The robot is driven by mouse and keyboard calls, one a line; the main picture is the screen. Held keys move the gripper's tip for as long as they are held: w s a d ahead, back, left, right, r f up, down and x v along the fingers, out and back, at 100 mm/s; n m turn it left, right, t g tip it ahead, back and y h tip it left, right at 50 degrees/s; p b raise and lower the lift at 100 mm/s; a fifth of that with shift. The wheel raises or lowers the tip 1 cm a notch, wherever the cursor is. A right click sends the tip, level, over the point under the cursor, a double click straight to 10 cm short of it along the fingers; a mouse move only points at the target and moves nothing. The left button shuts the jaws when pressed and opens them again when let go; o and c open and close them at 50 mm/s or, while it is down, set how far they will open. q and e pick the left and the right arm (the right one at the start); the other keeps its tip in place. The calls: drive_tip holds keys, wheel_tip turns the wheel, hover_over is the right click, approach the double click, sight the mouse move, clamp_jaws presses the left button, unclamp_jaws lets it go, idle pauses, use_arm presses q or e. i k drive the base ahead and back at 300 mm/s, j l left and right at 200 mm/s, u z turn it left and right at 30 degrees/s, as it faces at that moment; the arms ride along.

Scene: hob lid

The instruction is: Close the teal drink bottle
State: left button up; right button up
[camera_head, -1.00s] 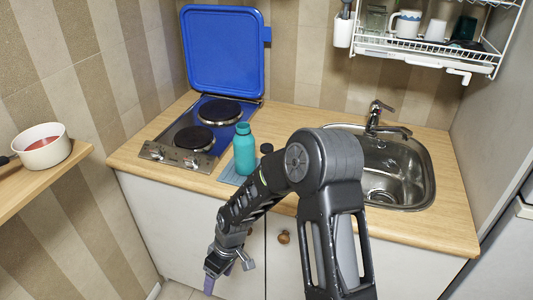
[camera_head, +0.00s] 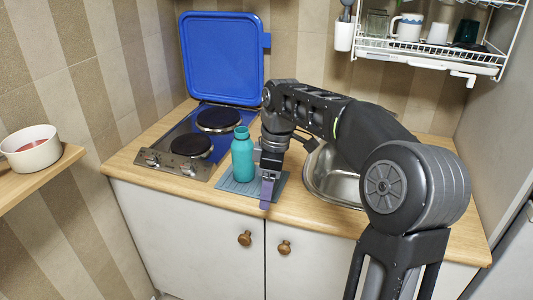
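The teal drink bottle (camera_head: 243,158) stands upright on a grey-blue mat (camera_head: 236,187) at the counter's front, right of the hob. No separate dark cap shows on its neck. My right gripper (camera_head: 267,190) points down just right of the bottle, over the right part of the mat. Its purple fingers overlap in this view, so I cannot tell whether they are open, shut or touching anything. The small dark round thing seen beside the bottle earlier is now hidden behind the gripper. My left gripper is not in view.
The two-plate hob (camera_head: 188,148) lies left of the bottle with its blue lid (camera_head: 224,55) raised. The sink (camera_head: 333,184) is at right, partly behind my arm. A dish rack (camera_head: 430,58) hangs above. A shelf at left holds a white pot (camera_head: 32,149).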

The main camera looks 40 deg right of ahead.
sight(243, 168)
drive_tip(key=i+l, duration=0.75)
drive_tip(key=l, duration=0.1)
